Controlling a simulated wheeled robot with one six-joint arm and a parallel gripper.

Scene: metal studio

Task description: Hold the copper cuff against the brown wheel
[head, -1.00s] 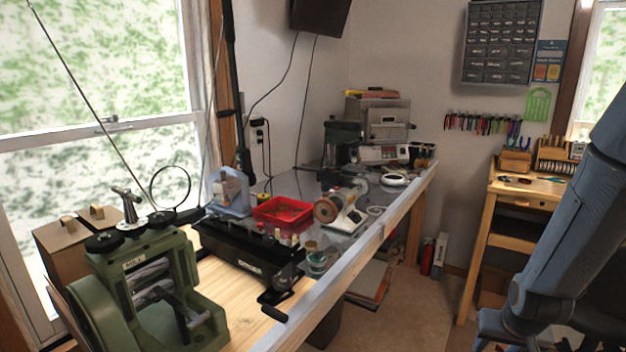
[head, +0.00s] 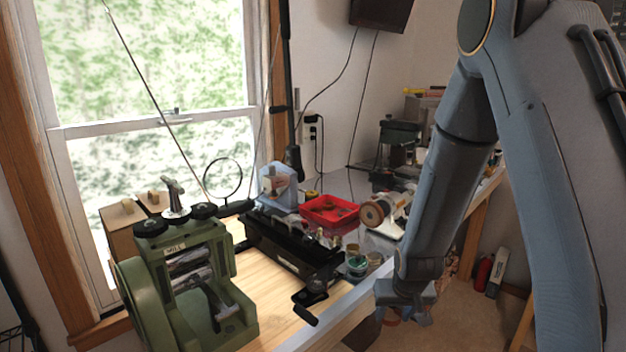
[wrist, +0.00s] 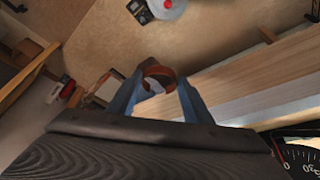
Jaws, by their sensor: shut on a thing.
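The brown wheel (head: 376,211) is on the white polishing machine (head: 394,222) on the bench, just left of my forearm in the head view. My gripper (head: 405,312) points down beside the bench's front edge, lower in the picture than the wheel and apart from it. In the wrist view, my gripper (wrist: 158,88) is shut on the copper cuff (wrist: 157,72), a reddish open ring between the fingertips. I cannot clearly make out the cuff in the head view. The wheel is not seen in the wrist view.
A green rolling mill (head: 190,275) stands at the bench's near left. A black machine with a crank (head: 285,248) and a red tray (head: 330,210) lie between it and the wheel. A green-lidded jar (head: 357,264) stands near the front edge.

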